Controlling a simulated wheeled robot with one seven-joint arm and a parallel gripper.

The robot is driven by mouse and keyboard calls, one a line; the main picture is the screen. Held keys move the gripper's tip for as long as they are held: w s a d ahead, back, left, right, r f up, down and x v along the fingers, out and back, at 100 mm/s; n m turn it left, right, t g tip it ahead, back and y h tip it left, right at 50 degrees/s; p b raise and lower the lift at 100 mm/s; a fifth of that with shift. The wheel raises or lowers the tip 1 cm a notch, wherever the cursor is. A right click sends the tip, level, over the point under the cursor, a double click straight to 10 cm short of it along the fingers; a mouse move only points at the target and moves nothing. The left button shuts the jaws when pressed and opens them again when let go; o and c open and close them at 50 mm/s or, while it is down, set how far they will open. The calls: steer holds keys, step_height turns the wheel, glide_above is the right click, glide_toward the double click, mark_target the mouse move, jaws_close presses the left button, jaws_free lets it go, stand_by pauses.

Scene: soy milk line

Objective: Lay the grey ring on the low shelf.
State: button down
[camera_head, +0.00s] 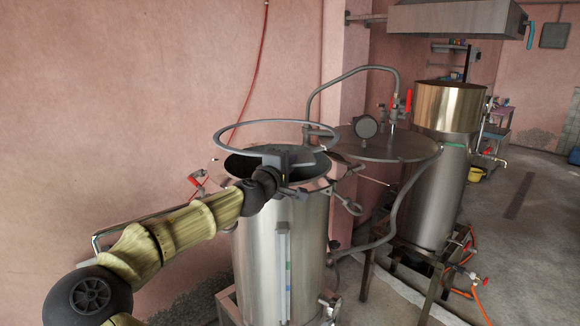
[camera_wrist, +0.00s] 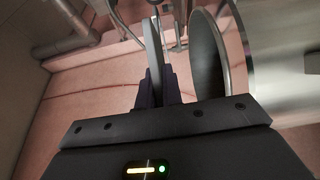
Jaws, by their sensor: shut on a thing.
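The grey ring (camera_head: 276,121) is a wide thin hoop, held roughly level just above the open mouth of a steel vat (camera_head: 262,240). My gripper (camera_head: 287,157) is shut on the near side of the ring's rim. In the wrist view the ring (camera_wrist: 155,50) shows edge-on as a grey bar between the fingers of my gripper (camera_wrist: 157,92). The vat's dark opening (camera_wrist: 207,65) lies just to the right of it there. I cannot make out a low shelf for certain in either view.
A flat-lidded vessel (camera_head: 385,147) with a gauge and a bent pipe stands right of the vat. A taller steel tank (camera_head: 437,190) stands behind it. A pink wall (camera_head: 110,100) closes the left side. Open floor (camera_head: 535,225) lies at the right.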

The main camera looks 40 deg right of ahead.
stand_by(0.3)
steer(key=shift+r+p, duration=1.35)
steer(key=shift+r, duration=0.7)
